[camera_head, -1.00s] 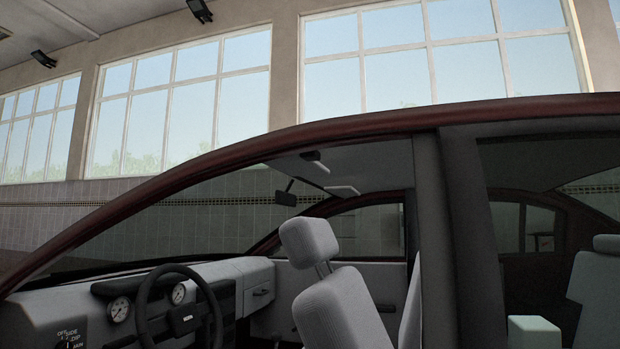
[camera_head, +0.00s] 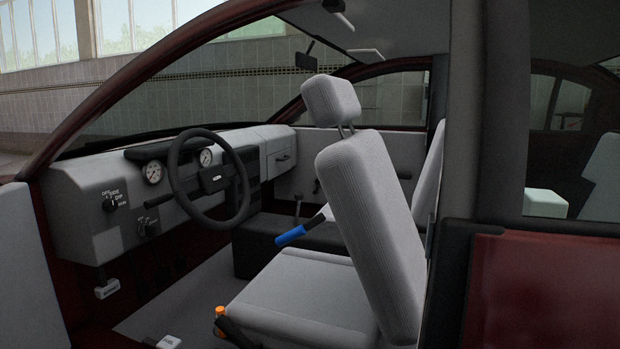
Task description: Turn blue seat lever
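An orange-tipped lever (camera_head: 219,319) sits at the front near corner of the seat cushion, low in the view. Neither of my grippers is in view.
A black steering wheel (camera_head: 212,178) and grey dashboard (camera_head: 95,205) are left of the seat. The dark door pillar (camera_head: 485,120) and red rear door (camera_head: 540,290) bound the opening on the right. The grey open front door (camera_head: 30,275) stands at left.

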